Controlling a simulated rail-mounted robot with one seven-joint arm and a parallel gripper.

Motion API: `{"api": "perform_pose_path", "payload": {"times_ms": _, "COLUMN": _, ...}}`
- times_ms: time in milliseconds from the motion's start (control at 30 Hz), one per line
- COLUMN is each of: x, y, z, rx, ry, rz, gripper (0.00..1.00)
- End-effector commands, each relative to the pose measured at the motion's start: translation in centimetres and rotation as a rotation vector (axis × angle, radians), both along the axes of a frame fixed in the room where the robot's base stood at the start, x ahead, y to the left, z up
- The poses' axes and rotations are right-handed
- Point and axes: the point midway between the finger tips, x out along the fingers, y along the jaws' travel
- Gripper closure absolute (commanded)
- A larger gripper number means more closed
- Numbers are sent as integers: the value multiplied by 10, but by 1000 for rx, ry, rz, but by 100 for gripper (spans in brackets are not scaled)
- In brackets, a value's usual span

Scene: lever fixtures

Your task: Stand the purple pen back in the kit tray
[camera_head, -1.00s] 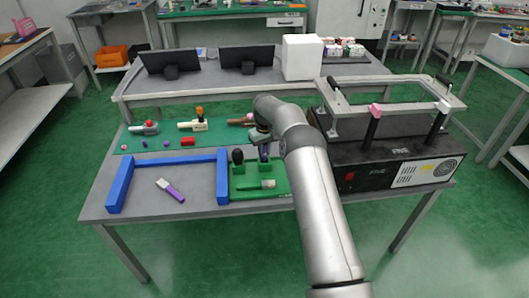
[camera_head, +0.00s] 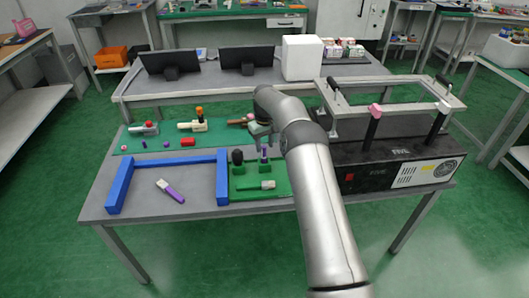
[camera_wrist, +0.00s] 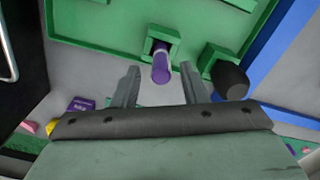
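The purple pen (camera_wrist: 161,66) stands upright in a square green holder (camera_wrist: 163,37) of the green kit tray (camera_wrist: 100,30). In the head view the pen (camera_head: 264,154) stands in the tray (camera_head: 240,196), just below my gripper (camera_head: 260,134). In the wrist view my gripper (camera_wrist: 160,72) is open, with one finger on each side of the pen's line and a gap to both. The fingers do not touch the pen. The pen's lower end is hidden inside the holder.
A black-handled piece (camera_head: 237,157) stands in the tray beside the pen. A white-and-purple tool (camera_head: 170,190) lies inside a blue frame (camera_head: 118,187) on the left. A black box (camera_head: 390,165) with levers stands on the right. Several small parts lie on a green mat behind.

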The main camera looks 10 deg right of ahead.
Motion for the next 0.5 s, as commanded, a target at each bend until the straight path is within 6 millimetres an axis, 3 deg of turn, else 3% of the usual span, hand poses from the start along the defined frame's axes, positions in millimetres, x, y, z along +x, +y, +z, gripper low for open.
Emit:
{"api": "perform_pose_path", "payload": {"times_ms": 200, "x": 0, "y": 0, "z": 46, "rx": 1, "ry": -3, "rz": 0, "gripper": 60}}
{"api": "perform_pose_path", "payload": {"times_ms": 500, "x": 0, "y": 0, "z": 71, "rx": 1, "ry": 0, "rz": 0, "gripper": 60}}
